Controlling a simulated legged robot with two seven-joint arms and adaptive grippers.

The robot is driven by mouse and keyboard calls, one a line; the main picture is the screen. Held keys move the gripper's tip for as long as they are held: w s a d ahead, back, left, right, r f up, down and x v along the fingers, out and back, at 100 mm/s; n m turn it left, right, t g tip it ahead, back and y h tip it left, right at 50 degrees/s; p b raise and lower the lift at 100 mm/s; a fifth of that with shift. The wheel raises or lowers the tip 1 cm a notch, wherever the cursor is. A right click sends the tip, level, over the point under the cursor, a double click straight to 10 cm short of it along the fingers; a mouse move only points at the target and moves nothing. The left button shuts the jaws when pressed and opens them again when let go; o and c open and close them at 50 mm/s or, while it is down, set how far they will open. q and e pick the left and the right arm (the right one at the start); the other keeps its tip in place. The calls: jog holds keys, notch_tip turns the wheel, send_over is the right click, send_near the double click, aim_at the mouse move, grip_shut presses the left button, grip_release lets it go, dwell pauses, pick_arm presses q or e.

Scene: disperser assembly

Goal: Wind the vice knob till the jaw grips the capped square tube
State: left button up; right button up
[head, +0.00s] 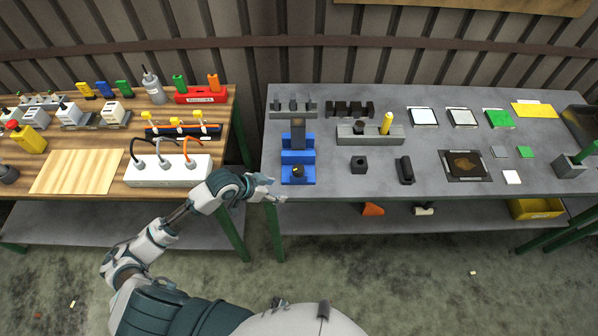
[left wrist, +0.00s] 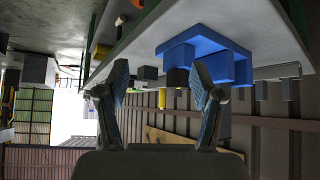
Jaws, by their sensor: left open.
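The blue vice (head: 298,158) stands near the left front of the grey table. A dark square tube (head: 298,130) stands upright in it, toward the back; I cannot make out its cap or any gap at the jaw. The dark vice knob (head: 298,171) is at the front, with a yellowish mark. My left gripper (head: 272,188) is open and empty, left of the vice at the table's front edge, apart from the knob. In the left wrist view the vice (left wrist: 205,58) appears upside down beyond my open fingers (left wrist: 158,75). My right gripper is not in view.
On the grey table (head: 330,185), a grey block with a yellow cylinder (head: 386,123), a small black block (head: 358,164) and a black piece (head: 405,170) lie right of the vice. A wooden table (head: 110,190) at left holds a white power strip (head: 165,172) with cables.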

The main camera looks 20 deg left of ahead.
pick_arm(q)
send_near(297, 168)
jog(key=a+f+v, duration=0.1)
jog(key=v, duration=0.6)
jog(key=shift+m+h, duration=0.3)
jog(key=shift+h, duration=0.1)
jog(key=x, duration=1.6)
jog(key=shift+w+d+f, duration=0.1)
jog(key=shift+w+d, duration=0.05)
jog(key=shift+w, duration=0.1)
jog(key=shift+w+d+f, duration=0.15)
jog(key=shift+d+f, duration=0.1)
jog(key=shift+d, duration=0.1)
jog(key=c, duration=1.2)
